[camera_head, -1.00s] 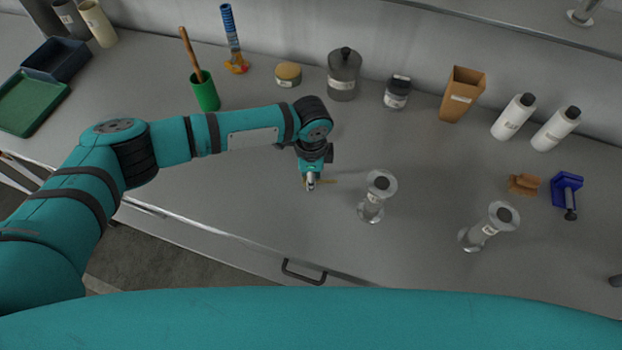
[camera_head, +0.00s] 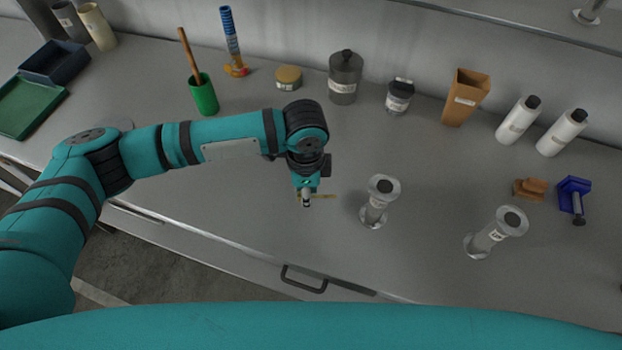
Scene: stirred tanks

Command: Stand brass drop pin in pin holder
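The brass drop pin (camera_head: 326,196) is a thin, short brass-coloured rod lying crosswise at the fingertips of my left gripper (camera_head: 306,198). The gripper points down over the grey bench, left of the nearer clear flanged cylinder, and appears shut on the pin. The fingers are small and partly hide the pin's middle. I cannot tell its exact height above the bench. A small brown stepped block (camera_head: 529,189) at the right may be the pin holder; its details are too small to be sure. My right gripper is not in view.
Two flanged cylinders (camera_head: 375,211) (camera_head: 482,241) stand right of the gripper. A blue clamp-like tool (camera_head: 573,197) is beside the brown block. Bottles (camera_head: 517,121), jars (camera_head: 345,75) and a green cup (camera_head: 204,95) line the back. The bench's front middle is clear.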

